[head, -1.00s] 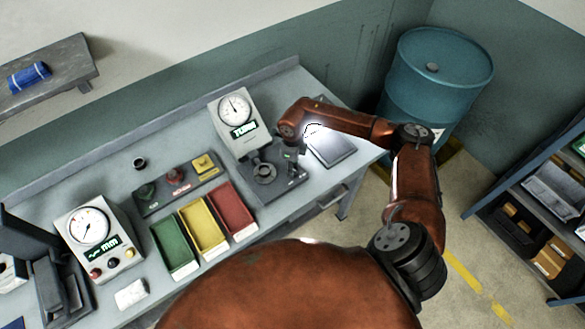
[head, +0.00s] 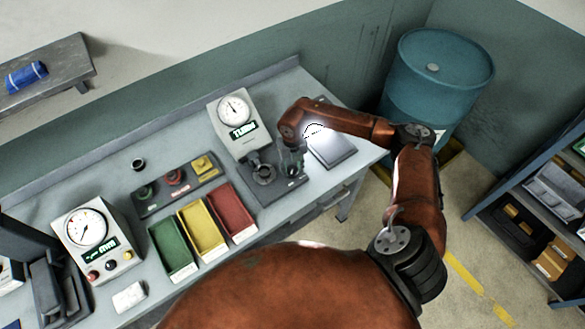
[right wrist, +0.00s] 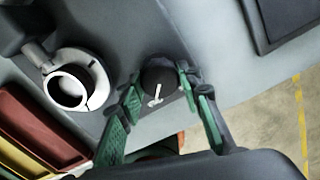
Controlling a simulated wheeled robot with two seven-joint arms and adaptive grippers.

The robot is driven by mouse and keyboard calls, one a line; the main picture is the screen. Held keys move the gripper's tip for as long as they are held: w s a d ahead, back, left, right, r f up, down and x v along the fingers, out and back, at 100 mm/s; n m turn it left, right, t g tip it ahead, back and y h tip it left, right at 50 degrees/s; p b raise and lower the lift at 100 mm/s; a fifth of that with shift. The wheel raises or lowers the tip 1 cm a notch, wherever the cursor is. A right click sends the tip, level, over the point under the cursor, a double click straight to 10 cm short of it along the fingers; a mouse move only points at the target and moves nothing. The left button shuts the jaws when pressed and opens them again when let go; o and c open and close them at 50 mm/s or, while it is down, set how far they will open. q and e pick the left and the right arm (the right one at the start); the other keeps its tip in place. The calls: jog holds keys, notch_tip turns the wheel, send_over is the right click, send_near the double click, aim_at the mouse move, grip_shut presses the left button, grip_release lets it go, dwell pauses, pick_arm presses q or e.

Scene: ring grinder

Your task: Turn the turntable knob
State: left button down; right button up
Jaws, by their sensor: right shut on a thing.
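The turntable knob (right wrist: 158,78) is a round black knob with a white pointer, on a dark base plate (head: 270,198) at the right part of the bench. My right gripper (right wrist: 160,73) has its green-padded fingers on either side of the knob and is shut on it. In the head view the right gripper (head: 291,162) reaches down onto the plate and hides the knob. Beside the knob stands a ring-shaped holder (right wrist: 78,80), also seen in the head view (head: 263,173). My left gripper is not in view.
A dial gauge unit (head: 233,125) stands behind the plate. A flat dark slab (head: 332,148) lies right of the gripper. A blue drum (head: 437,85) stands beyond the bench.

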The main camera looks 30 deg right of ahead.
aim_at(292, 169)
jog(key=shift+r+m, duration=0.1)
jog(key=shift+m, duration=1.6)
jog(key=o, duration=1.2)
jog(key=shift+c, duration=0.2)
notch_tip(292, 169, up, 12)
